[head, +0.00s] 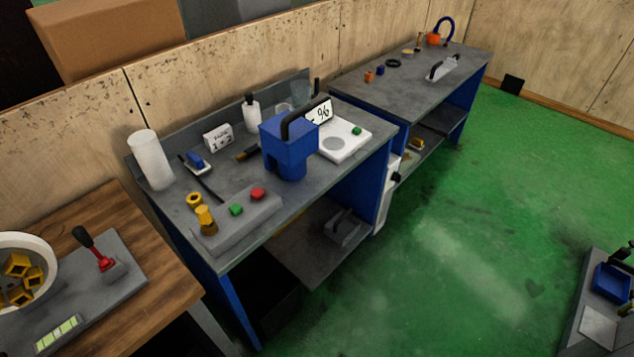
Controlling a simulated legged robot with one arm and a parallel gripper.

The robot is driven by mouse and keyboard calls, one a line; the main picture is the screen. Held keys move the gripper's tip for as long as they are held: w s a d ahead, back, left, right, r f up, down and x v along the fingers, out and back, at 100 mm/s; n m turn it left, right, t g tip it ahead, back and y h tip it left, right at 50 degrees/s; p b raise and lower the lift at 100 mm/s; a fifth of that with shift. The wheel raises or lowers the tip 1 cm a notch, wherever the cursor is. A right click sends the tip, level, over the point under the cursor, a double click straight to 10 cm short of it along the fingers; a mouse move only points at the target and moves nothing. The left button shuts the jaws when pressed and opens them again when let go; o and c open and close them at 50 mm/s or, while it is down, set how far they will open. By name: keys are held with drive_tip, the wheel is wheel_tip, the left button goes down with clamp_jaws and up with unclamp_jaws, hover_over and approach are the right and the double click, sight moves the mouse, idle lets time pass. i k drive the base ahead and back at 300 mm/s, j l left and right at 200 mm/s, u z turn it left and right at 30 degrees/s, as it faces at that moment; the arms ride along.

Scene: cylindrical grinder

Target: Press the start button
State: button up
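A grey control box (240,222) lies along the front left edge of the middle workbench. A green button (237,209) and a red button (258,193) sit on its top, the red one to the right of the green. I cannot read any label on them, and nothing covers them. Another green button (357,130) sits on a white device (338,141) further right on the same bench. My gripper is not in view.
A blue machine (288,146) stands on the middle workbench (305,197), right of the box. A brass-coloured part (206,220) is at the box's left end. A wooden table (150,294) stands at left.

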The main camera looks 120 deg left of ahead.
sight(235, 209)
drive_tip(key=u, duration=4.6)
